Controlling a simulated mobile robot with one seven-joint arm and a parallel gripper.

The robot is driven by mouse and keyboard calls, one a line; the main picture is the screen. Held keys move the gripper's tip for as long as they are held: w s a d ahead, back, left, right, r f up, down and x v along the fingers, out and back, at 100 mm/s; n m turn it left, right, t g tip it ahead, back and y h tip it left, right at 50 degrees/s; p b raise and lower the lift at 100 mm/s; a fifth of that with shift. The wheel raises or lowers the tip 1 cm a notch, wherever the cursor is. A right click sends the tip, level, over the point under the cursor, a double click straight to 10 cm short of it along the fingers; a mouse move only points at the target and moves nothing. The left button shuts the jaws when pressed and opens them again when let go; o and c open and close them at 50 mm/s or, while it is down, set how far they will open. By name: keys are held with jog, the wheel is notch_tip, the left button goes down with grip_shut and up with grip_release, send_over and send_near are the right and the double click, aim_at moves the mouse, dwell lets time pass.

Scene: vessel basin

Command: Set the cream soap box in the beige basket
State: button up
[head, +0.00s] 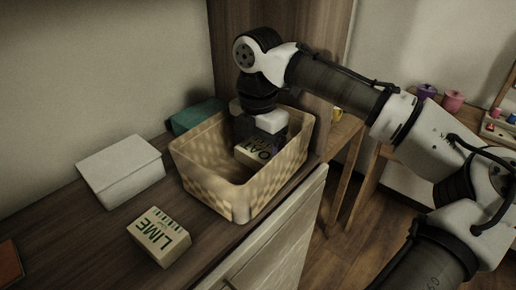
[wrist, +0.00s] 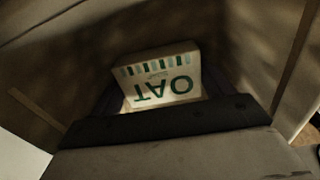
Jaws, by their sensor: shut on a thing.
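The cream soap box (head: 256,152), marked OAT in green, is inside the beige basket (head: 206,187) in the head view. My gripper (head: 262,142) reaches down into the basket from above and is shut on the box. In the wrist view the cream box (wrist: 160,82) shows its OAT label and a row of green stripes, held at the far side of my gripper (wrist: 160,112). The basket's walls surround it there. Whether the box touches the basket floor is hidden.
A box marked LIME (head: 160,237) lies on the counter in front of the basket. A white box (head: 121,170) stands to the left, and a teal item (head: 196,116) sits behind. The counter's front edge runs close to the basket's right side.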

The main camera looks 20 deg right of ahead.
aim_at(258, 149)
jog(key=shift+f, duration=0.15)
jog(key=o, duration=1)
notch_tip(258, 149, up, 12)
jog(key=p, duration=0.1)
